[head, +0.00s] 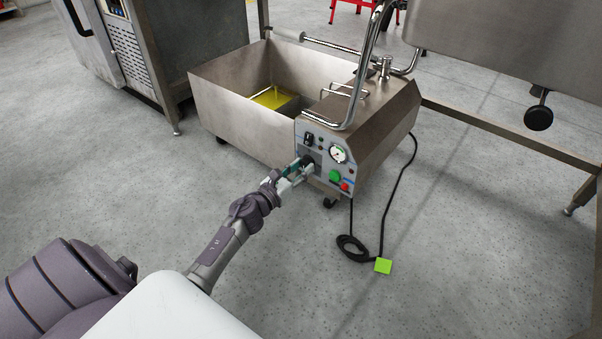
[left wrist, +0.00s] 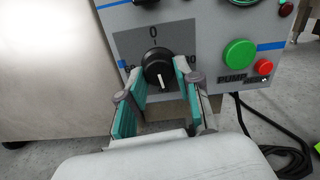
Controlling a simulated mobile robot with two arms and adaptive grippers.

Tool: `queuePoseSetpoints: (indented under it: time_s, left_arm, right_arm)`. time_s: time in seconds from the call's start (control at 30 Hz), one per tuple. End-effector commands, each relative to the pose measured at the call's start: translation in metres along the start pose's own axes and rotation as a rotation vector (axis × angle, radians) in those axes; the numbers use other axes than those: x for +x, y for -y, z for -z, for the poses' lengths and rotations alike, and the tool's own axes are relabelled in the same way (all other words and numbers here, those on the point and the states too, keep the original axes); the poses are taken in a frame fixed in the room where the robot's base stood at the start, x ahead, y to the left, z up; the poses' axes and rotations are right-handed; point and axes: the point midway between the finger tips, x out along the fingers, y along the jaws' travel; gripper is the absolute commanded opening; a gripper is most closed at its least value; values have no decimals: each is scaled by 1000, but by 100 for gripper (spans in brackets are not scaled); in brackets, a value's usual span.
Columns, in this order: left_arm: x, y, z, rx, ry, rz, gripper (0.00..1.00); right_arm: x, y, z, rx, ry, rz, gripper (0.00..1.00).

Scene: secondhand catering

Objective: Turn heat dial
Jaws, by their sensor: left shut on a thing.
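The heat dial (left wrist: 157,66) is a round black knob on a light grey control panel (left wrist: 160,38), with a "0" printed above it. A white line on the dial runs toward its lower edge. My left gripper (head: 297,172) reaches the front of the metal fryer-filter machine (head: 375,128). In the left wrist view its teal-padded fingers stand on either side of the dial, shut on it. My right gripper is not in view.
A gauge (head: 338,154), a green button (head: 336,176) and a red button (head: 345,187) sit right of the dial. A black cable (head: 383,225) with a green tag (head: 383,265) lies on the floor. A steel table frame (head: 510,138) stands at right.

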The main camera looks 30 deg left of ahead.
Motion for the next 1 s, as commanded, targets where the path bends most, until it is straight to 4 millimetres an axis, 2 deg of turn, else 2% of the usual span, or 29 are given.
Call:
queuePoseSetpoints:
  time_s: [0.3, 0.8, 0.83, 0.97, 1.0]
  left_arm:
    - [0, 0, 3, 111, -4, 1, 0]
    - [0, 0, 2, 128, -4, 1, 0]
    - [0, 0, 2, 128, -4, 1, 35]
    - [0, 0, 2, 127, -3, 1, 57]
    - [0, 0, 1, 128, -3, 1, 58]
  right_arm:
    - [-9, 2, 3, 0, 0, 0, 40]
    - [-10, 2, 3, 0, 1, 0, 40]
    - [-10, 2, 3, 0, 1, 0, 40]
    - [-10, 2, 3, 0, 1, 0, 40]
    - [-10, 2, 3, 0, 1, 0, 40]
